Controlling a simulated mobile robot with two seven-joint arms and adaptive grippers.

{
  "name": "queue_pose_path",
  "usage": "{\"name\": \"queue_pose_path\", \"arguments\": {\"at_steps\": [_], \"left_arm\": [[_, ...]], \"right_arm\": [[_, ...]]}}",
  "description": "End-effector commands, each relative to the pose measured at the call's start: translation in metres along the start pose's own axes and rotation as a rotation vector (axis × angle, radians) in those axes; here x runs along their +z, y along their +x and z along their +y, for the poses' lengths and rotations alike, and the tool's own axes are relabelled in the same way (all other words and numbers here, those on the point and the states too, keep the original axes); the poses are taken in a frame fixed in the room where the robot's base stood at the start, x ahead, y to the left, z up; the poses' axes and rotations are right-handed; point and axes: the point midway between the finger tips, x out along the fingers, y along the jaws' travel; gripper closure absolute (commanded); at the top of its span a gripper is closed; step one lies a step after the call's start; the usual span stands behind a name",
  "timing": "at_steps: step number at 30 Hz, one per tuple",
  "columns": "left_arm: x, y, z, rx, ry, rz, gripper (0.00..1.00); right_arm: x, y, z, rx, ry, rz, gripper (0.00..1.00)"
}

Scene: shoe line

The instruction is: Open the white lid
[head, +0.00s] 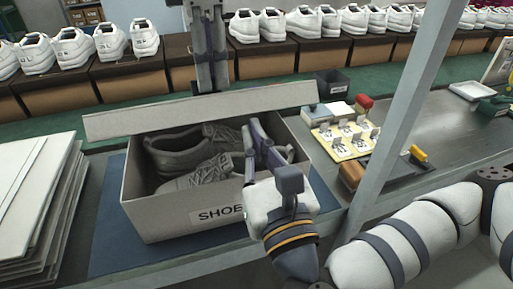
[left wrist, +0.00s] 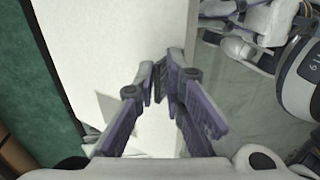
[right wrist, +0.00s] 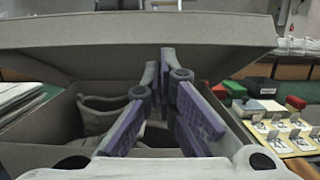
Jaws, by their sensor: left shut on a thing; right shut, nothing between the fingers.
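A grey shoebox (head: 160,222) marked "SHOE" stands on a blue mat, with grey shoes (head: 180,152) inside. Its white lid (head: 200,113) is raised and tilted along the back, so the inside shows. The lid also shows in the left wrist view (left wrist: 110,45) and right wrist view (right wrist: 100,32). My left gripper (head: 212,82) is at the lid's far side, shut on its edge; the lid partly hides its fingertips in the head view. My right gripper (head: 255,135) is shut and empty above the box's front right part, below the lid in the right wrist view (right wrist: 166,60).
A stack of white boards (head: 30,200) stands left of the box. Right of it are a card tray (head: 345,140), a red-handled stamp (head: 363,105), a brown block and a slanting grey post (head: 400,110). White shoes on boxes line the back.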

Motion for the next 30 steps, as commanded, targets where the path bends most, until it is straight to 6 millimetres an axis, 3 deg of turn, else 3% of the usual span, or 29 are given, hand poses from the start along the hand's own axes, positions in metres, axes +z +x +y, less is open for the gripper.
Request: {"name": "queue_pose_path", "arguments": {"at_steps": [3, 9, 21, 30], "left_arm": [[-0.001, 0.002, 0.003, 0.003, -0.005, 0.002, 1.00], [-0.001, 0.002, 0.002, 0.002, -0.003, 0.003, 1.00], [-0.001, 0.002, 0.001, 0.000, 0.000, 0.004, 1.00], [0.000, 0.003, 0.000, -0.005, 0.002, 0.006, 1.00]], "right_arm": [[-0.001, 0.023, 0.000, -0.002, -0.002, 0.000, 1.00], [0.000, 0.048, 0.001, 0.003, -0.001, -0.001, 1.00], [0.001, 0.053, 0.001, 0.003, -0.002, -0.002, 1.00], [0.016, 0.062, 0.001, 0.003, 0.000, -0.012, 1.00]]}}
